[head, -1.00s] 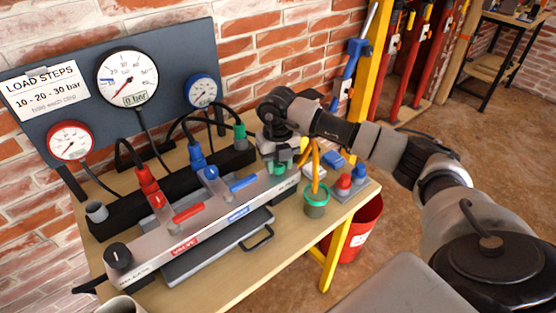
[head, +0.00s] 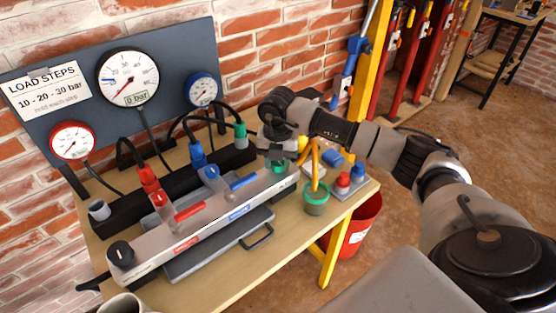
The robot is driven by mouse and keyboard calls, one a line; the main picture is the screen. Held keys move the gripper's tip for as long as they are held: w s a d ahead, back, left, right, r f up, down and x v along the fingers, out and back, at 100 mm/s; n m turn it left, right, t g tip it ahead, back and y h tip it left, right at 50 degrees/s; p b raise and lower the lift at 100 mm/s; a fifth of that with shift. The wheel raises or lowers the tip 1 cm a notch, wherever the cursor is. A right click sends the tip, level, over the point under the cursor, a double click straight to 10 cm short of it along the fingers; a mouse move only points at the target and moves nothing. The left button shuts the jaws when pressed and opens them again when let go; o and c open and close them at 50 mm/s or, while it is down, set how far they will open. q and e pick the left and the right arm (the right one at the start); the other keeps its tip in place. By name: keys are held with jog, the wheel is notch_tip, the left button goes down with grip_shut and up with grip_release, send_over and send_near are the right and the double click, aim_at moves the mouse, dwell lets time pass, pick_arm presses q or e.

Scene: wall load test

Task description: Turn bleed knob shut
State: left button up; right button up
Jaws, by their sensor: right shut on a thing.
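The long grey manifold (head: 205,222) lies on the wooden bench, with a red lever (head: 188,213) and a blue lever (head: 243,181) along it. My right gripper (head: 277,161) points down at the manifold's right end. It is shut on a green knob (head: 278,167), which it partly hides. A black knob (head: 121,253) with a white mark stands at the manifold's left end. The small labels beside the end knobs are too blurred to read for sure. The big gauge (head: 128,78) has its display at 0 bar. My left gripper is not in view.
Red, blue and green hose couplings (head: 240,133) stand behind the manifold. Close to my right gripper are a green pot (head: 316,200) with yellow-orange straps and a small block with red and blue buttons (head: 343,181). A red bucket (head: 362,222) stands below the bench.

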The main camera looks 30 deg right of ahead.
jog(key=o, duration=0.9)
jog(key=shift+r, duration=0.1)
notch_tip(320, 180, up, 11)
jog(key=shift+f+b, duration=0.15)
jog(key=shift+b, duration=0.15)
